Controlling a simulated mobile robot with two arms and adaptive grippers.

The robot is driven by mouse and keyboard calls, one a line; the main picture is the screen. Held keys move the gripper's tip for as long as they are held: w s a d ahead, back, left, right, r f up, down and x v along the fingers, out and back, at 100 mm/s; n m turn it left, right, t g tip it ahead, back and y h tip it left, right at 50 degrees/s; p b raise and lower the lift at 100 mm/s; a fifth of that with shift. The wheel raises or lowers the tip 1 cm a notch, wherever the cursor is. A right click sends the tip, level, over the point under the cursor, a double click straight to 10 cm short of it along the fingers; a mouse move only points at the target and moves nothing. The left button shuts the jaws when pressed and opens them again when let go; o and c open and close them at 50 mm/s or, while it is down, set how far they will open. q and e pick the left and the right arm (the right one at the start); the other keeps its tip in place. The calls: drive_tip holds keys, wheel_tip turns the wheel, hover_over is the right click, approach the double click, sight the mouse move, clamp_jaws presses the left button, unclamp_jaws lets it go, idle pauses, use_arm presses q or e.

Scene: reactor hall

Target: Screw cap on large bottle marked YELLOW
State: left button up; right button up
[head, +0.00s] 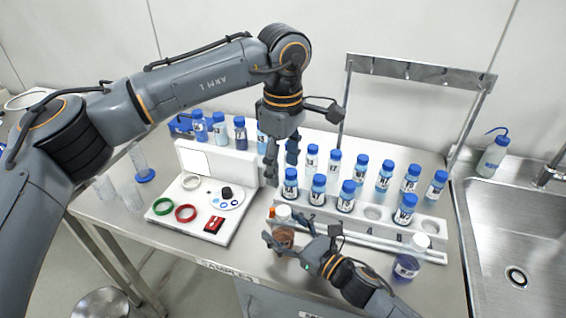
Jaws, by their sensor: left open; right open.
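A large bottle with orange-brown contents (284,238) and a white top stands at the front edge of the bottle rack. A second large bottle (408,264), with a white top and dark blue contents, stands at the front right. I cannot read the word YELLOW on either, nor tell whether the white tops are loose caps. My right gripper (284,230) is open, its fingers at the orange-brown bottle and partly hiding it; contact is unclear. My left gripper (281,164) is open and points down, behind and above that bottle, between the white tray and the rack.
Several small blue-capped bottles stand in the numbered rack (372,212); more stand behind the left arm. A white tray (160,206) with green and red rings (186,213) lies left. A metal frame (420,72) rises behind the rack. A sink (520,235) and wash bottle (492,155) are right.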

drive_tip(key=v, duration=1.2)
